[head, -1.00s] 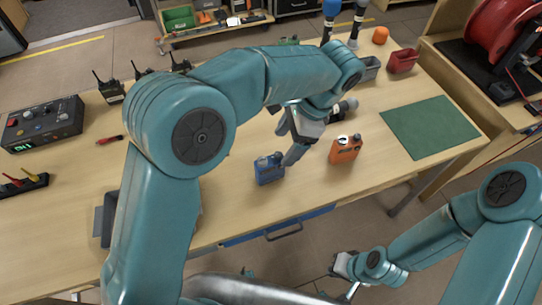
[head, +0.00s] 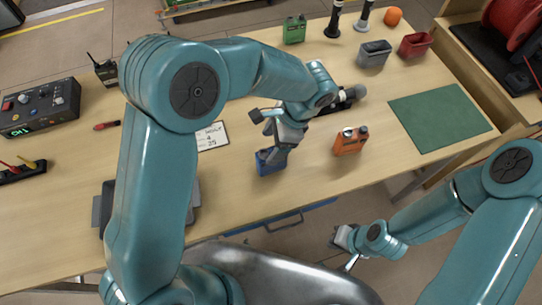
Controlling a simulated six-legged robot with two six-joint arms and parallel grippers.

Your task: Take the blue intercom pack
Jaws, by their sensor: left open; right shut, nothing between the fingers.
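The blue intercom pack (head: 265,166) stands on the wooden table near its front edge. My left gripper (head: 272,150) is directly over the pack, pointing down, with its fingers open at the pack's top. The gripper hides part of the pack, and I cannot tell whether the fingers touch it. My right gripper (head: 343,246) is shut and empty, low in front of the table and away from the pack.
An orange pack (head: 350,141) stands just right of the blue one. A green pack (head: 294,29) stands at the back. A dark microphone (head: 345,99) lies behind my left gripper. A white card (head: 212,136) lies to the left. A green mat (head: 440,118) lies bare at right.

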